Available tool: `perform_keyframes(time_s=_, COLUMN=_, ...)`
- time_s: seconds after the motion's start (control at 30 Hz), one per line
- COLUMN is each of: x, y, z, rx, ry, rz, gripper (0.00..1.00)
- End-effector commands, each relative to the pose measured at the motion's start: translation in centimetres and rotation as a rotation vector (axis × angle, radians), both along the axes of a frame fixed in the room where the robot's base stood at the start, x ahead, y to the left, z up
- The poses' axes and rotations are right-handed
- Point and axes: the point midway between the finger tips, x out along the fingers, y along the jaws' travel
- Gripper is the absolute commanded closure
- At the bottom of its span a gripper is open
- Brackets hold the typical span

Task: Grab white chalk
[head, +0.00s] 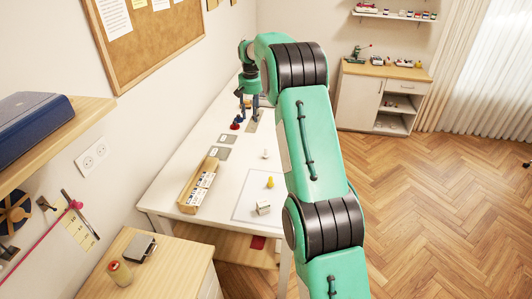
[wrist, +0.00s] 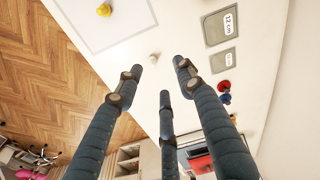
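A small white piece (head: 265,154), which looks like the white chalk, sits on the white table near the mat. It also shows in the wrist view (wrist: 155,57), just beyond the gap between the fingertips. My gripper (head: 250,112) is over the far part of the table, apart from the white piece. In the wrist view my gripper (wrist: 157,72) has its dark fingers spread, with nothing between them. The exact shape of the white piece is too small to tell.
A yellow piece (head: 270,182) and a white spool-like object (head: 263,208) are on the near table. Red (wrist: 224,87) and blue (wrist: 225,98) items sit near my fingers. Grey labelled cards (wrist: 222,25) lie along the wall side, near a wooden box (head: 190,192).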

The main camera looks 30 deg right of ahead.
Motion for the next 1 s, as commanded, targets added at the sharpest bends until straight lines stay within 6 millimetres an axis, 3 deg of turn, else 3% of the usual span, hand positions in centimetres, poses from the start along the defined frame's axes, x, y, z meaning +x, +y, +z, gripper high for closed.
perform_keyframes(time_s=0.4, x=3.3, y=-7.2, z=-8.6, rx=0.024, ry=0.057, rz=-0.066, gripper=0.62)
perform_keyframes(time_s=0.6, x=3.8, y=-9.4, z=-12.0, rx=0.033, ry=0.077, rz=-0.088, gripper=0.62)
perform_keyframes(time_s=0.8, x=3.9, y=-10.4, z=-13.4, rx=0.036, ry=0.083, rz=-0.098, gripper=0.62)
perform_keyframes(time_s=1.0, x=3.9, y=-10.5, z=-13.6, rx=0.036, ry=0.084, rz=-0.099, gripper=0.62)
